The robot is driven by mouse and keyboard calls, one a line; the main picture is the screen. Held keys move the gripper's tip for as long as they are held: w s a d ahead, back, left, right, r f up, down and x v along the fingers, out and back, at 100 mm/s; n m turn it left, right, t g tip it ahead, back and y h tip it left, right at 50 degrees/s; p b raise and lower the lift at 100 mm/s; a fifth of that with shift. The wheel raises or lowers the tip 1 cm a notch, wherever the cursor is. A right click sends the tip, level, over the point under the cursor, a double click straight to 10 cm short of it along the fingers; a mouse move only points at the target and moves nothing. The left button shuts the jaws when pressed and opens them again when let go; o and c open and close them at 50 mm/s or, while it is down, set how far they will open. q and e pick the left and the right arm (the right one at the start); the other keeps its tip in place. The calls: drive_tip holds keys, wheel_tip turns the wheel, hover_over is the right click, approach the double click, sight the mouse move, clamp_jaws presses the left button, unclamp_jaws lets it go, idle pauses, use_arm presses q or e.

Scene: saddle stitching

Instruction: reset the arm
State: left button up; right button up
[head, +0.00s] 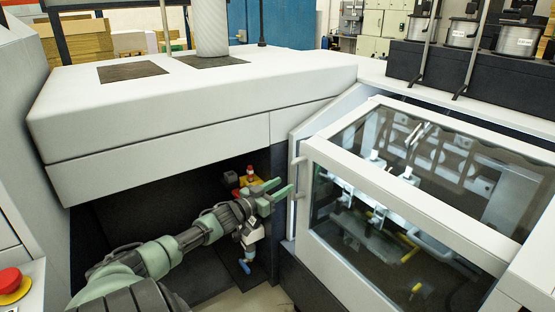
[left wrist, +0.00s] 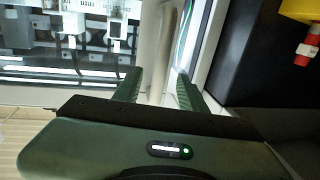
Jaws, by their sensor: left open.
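My left arm reaches in from the lower left of the head view. Its green-fingered left gripper (head: 284,188) is open beside the left edge of the machine's windowed cover (head: 400,198). In the left wrist view the two fingers (left wrist: 158,76) are apart. A pale upright bar (left wrist: 166,40), apparently the cover's handle (head: 297,180), shows between and beyond them. I cannot tell whether the fingers touch it. The cover looks closed. My right gripper is not in view.
A red-and-yellow fitting (head: 249,179) sits behind the gripper in the dark recess (head: 150,228); its red part (left wrist: 307,48) shows at the wrist view's right edge. The white housing (head: 190,110) overhangs the arm. A red button (head: 11,281) is at the lower left.

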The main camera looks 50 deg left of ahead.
use_arm(q)
drive_tip(key=shift+s+d, duration=0.1)
drive_tip(key=shift+s, duration=0.65)
